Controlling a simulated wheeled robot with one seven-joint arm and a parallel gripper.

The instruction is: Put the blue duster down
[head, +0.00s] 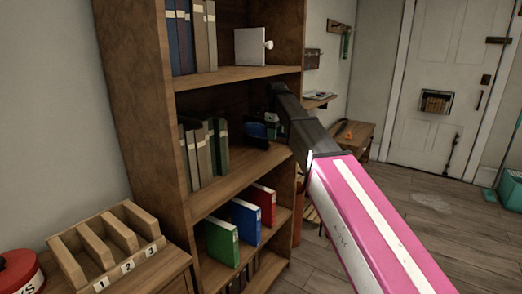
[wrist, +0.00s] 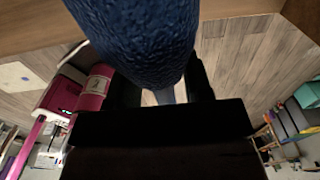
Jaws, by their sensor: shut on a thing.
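The blue duster (wrist: 140,35) fills the top middle of the wrist view, its fuzzy textured head close to the camera. My gripper (wrist: 162,92) is shut on it, with a dark finger on each side of its narrow lower part. In the head view my arm reaches to the bookcase (head: 152,120), and my gripper (head: 262,122) is at the middle shelf opening, right of the standing folders. Only a small dark blue piece of the duster (head: 256,132) shows there. Whether the duster touches the shelf cannot be told.
Grey and green folders (head: 205,150) stand on the left of the middle shelf (head: 240,178). Green, blue and red binders (head: 245,218) stand on the shelf below. A numbered wooden rack (head: 108,245) and a red tin (head: 20,272) are at lower left. The shelf's front middle looks clear.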

